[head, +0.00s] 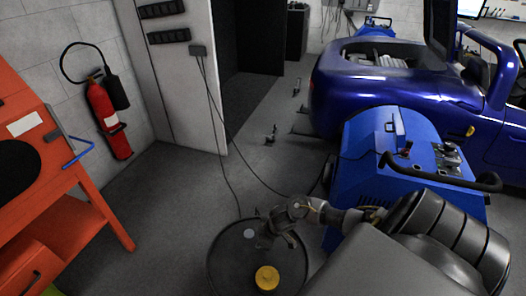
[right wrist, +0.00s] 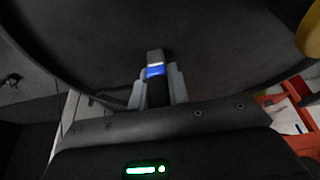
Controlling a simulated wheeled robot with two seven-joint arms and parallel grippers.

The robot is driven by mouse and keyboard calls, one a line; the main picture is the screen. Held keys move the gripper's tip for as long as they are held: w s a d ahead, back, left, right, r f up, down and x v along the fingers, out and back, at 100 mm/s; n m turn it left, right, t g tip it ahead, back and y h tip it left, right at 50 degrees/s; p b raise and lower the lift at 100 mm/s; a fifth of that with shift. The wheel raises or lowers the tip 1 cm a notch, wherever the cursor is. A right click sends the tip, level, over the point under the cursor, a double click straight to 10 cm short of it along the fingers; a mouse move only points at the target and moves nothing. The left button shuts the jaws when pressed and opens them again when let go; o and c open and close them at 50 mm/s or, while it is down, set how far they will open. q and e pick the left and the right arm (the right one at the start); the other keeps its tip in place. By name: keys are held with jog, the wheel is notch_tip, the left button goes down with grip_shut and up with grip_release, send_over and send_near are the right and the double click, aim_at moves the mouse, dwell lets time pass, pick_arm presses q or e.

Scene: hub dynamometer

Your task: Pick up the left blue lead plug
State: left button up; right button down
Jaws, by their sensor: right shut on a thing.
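My right gripper (head: 272,232) is low over the top of a dark round drum (head: 226,268) in the head view. In the right wrist view the fingers (right wrist: 157,85) are shut on a dark plug with a blue band, the blue lead plug (right wrist: 155,71). It sticks out past the fingertips, with a pale band and a grey end beyond the blue. The drum top fills the background there; whether the plug touches it I cannot tell. In the head view the gripper hides the plug. My left gripper is in neither view.
A yellow cap (head: 267,278) is on the drum top. Dark cables (head: 222,150) hang from a wall box (head: 198,50) toward the drum. A blue machine (head: 390,140) stands right, beside a blue car (head: 400,85). An orange bench (head: 60,190) is left; floor between is mostly clear.

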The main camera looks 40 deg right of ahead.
jog(key=shift+r, duration=0.5)
notch_tip(320, 180, up, 3)
jog(key=shift+f+p, duration=0.2)
jog(key=shift+p, duration=0.3)
jog(key=s+a+r+p, duration=0.2)
jog(key=s+a+r, duration=0.2)
jog(key=s+r, duration=0.5)
jog(key=s, duration=0.4)
jog(key=shift+s+r, duration=0.2)
jog(key=shift+a, duration=0.1)
jog(key=shift+w, duration=0.1)
